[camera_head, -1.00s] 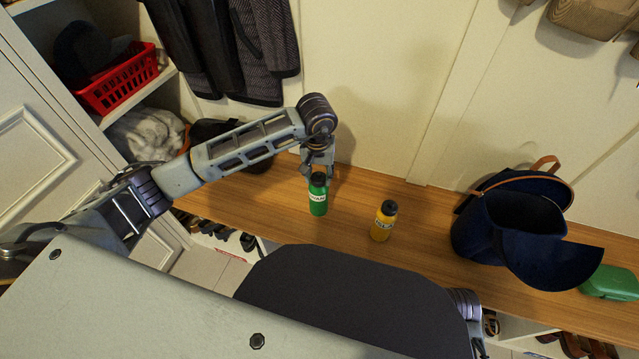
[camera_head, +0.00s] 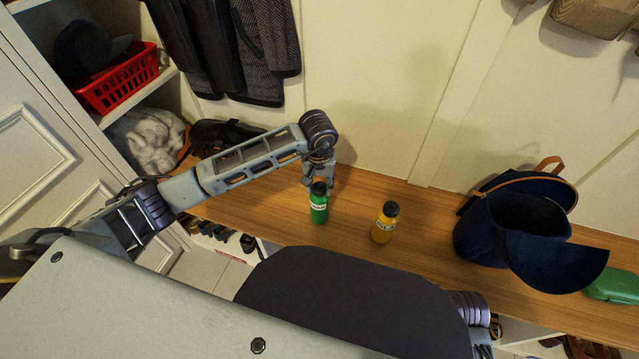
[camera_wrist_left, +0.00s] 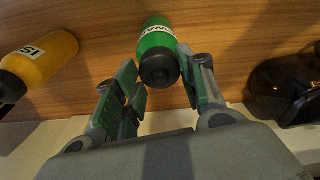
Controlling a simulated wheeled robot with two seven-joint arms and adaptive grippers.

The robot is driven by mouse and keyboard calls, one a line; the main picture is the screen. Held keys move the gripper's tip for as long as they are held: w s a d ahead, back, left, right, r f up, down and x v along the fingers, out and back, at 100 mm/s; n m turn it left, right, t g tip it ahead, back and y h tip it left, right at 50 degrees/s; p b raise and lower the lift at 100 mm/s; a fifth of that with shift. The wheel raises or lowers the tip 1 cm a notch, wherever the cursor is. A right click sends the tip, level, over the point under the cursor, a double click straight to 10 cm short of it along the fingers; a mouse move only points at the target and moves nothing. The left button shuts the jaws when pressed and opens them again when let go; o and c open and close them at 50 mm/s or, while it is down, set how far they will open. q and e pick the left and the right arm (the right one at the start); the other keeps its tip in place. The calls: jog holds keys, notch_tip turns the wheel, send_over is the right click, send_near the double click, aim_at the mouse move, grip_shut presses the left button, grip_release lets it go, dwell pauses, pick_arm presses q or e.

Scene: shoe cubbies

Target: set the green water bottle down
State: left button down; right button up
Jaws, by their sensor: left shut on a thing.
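The green water bottle (camera_head: 319,208) is upright at the wooden bench, its dark cap towards my left gripper (camera_head: 318,183). The gripper comes from above and behind and is shut on the bottle near its top. In the left wrist view the bottle (camera_wrist_left: 156,36) lies between the two fingers (camera_wrist_left: 158,62), its dark cap facing the camera. I cannot tell whether its base touches the bench. My right gripper is out of view.
A yellow bottle (camera_head: 384,224) stands on the bench (camera_head: 428,222) just right of the green one. A dark blue bag (camera_head: 480,232) with a cap and a green case (camera_head: 612,284) are further right. A red basket (camera_head: 118,80) is on the left shelf. Bare bench lies around the bottles.

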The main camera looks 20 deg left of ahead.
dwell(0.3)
pick_arm(q)
jog(key=c, duration=1.3)
grip_release()
jog(key=shift+f, duration=0.1)
jog(key=o, duration=0.4)
jog(key=shift+o, duration=0.2)
